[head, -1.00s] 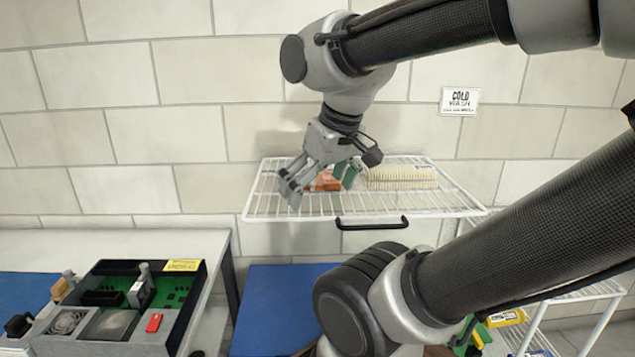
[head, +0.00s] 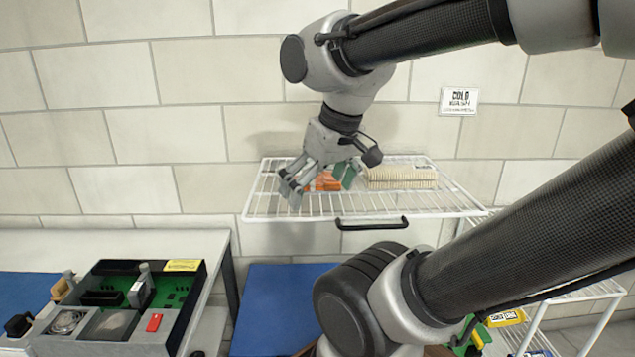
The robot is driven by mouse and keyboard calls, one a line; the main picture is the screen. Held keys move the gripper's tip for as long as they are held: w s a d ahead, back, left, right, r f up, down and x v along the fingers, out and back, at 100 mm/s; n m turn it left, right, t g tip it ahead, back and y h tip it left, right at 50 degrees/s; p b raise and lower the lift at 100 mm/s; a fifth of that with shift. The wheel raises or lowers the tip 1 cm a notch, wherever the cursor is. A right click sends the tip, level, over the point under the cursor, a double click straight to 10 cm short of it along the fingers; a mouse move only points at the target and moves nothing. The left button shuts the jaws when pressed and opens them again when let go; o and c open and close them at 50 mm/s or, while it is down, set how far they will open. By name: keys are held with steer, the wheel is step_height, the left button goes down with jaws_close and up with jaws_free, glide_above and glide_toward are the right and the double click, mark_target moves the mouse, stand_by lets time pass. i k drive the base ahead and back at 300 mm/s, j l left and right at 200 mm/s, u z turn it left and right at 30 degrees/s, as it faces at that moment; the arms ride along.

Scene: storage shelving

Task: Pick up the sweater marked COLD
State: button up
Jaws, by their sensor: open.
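A folded cream ribbed item, which looks like the sweater (head: 402,177), lies on the right half of a white wire shelf (head: 300,208). My gripper (head: 318,188) is open, above the shelf's left half and to the left of the cream item. Behind and between its fingers are an orange item (head: 328,182) and a green item (head: 348,172), both partly hidden. I cannot tell whether the fingers touch them.
A black handle (head: 372,224) is on the shelf's front edge. A table at left holds an open case with a green circuit board (head: 178,287) and a red part. A blue surface (head: 265,300) lies below the shelf. Another wire rack (head: 585,292) stands at lower right.

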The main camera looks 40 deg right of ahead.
mark_target(380, 176)
steer(key=k+z, duration=0.1)
steer(key=z, duration=0.35)
steer(key=i+z, duration=0.1)
steer(key=z, duration=0.85)
